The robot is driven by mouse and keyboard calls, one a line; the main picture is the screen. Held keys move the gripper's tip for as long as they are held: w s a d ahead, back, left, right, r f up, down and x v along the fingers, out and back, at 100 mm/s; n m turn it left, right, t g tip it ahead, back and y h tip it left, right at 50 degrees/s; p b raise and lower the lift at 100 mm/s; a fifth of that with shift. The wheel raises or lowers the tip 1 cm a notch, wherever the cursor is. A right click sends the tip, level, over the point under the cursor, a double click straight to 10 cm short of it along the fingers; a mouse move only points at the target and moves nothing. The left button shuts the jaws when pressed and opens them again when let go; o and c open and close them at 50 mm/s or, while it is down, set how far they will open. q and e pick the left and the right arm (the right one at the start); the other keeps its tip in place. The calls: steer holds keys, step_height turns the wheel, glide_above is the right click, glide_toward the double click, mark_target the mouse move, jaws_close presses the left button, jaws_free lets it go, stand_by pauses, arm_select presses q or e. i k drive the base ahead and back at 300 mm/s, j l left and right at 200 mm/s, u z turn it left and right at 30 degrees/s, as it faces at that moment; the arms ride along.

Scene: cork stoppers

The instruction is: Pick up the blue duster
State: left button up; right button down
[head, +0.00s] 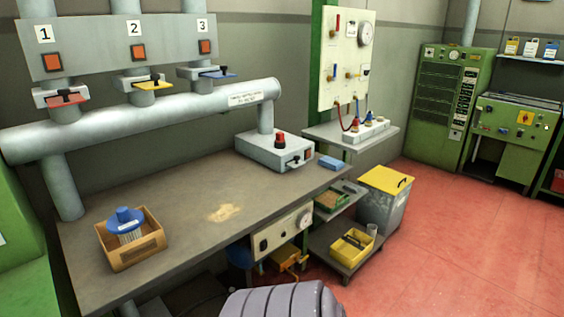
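Two blue things lie on the grey-brown workbench (180,200). A small blue block (331,163) lies flat at the right end of the bench, near its edge and beside a grey box with a red knob. A blue round-topped piece (125,220) with a pale ribbed body and a label sits in an open wooden box (135,257) at the left front. I cannot tell for certain which is the duster; the flat block looks like a folded cloth or pad. Neither of my grippers shows in the head view.
The grey box with the red knob (277,150) stands at the back right of the bench. A pale patch (224,212) marks the otherwise clear bench middle. A yellow-lidded bin (385,205) and a yellow tray (352,247) stand right of the bench. Red floor (440,240) is open beyond.

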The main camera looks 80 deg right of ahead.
mark_target(334, 164)
steer(key=z, duration=3.1)
steer(key=i, duration=0.05)
